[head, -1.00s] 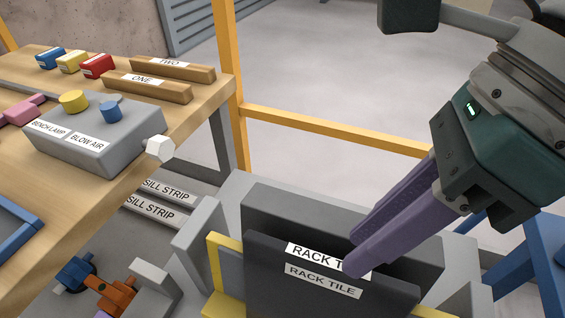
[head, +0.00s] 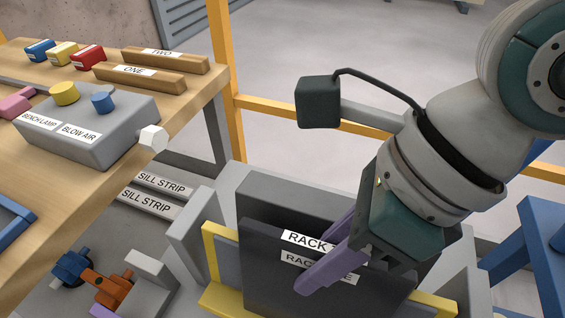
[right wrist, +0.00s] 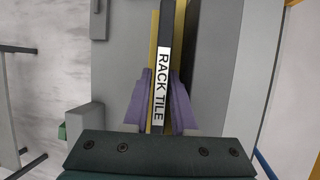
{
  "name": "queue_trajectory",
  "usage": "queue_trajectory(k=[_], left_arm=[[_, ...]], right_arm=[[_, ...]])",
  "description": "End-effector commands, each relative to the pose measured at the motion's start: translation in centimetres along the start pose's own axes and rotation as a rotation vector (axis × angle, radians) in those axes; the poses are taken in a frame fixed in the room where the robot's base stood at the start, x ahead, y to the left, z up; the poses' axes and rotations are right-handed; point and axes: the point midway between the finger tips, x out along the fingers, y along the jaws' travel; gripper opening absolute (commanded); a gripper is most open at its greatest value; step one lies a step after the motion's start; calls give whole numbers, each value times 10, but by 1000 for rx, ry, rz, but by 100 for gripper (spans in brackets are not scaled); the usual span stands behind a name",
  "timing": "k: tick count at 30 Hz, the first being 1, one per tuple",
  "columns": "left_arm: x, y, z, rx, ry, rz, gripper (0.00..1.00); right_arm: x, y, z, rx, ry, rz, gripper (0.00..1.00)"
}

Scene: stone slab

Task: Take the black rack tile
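The black rack tile (head: 268,285) stands upright in a grey holder in the head view, with white RACK TILE labels on its top edge and front face. In the right wrist view the tile (right wrist: 166,25) runs between the two purple fingers. My right gripper (head: 318,264) is at the tile's top, one finger in front and the other behind. The fingers look apart around the tile, with a small gap on the left in the wrist view. They partly cover the labels. My left gripper is not in view.
A dark grey slab (head: 290,200) stands close behind the tile. Yellow edging (head: 212,250) flanks it. A wooden bench (head: 190,105) with a grey switch box (head: 90,130) is at left. A blue frame (head: 535,240) is at right. Sill strips (head: 150,205) lie below the bench.

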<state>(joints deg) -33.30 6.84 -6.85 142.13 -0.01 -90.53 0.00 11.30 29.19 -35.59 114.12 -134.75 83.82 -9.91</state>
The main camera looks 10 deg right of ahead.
Motion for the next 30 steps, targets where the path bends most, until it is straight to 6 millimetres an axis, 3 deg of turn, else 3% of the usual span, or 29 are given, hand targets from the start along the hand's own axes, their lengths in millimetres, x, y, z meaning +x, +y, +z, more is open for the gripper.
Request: queue_trajectory(k=[5,12,30], left_arm=[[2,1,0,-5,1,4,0],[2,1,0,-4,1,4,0],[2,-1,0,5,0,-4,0]], right_arm=[[2,0,-1,0,0,0,24],[2,0,-1,0,0,0,0],[2,-1,-1,1,0,-1,0]])
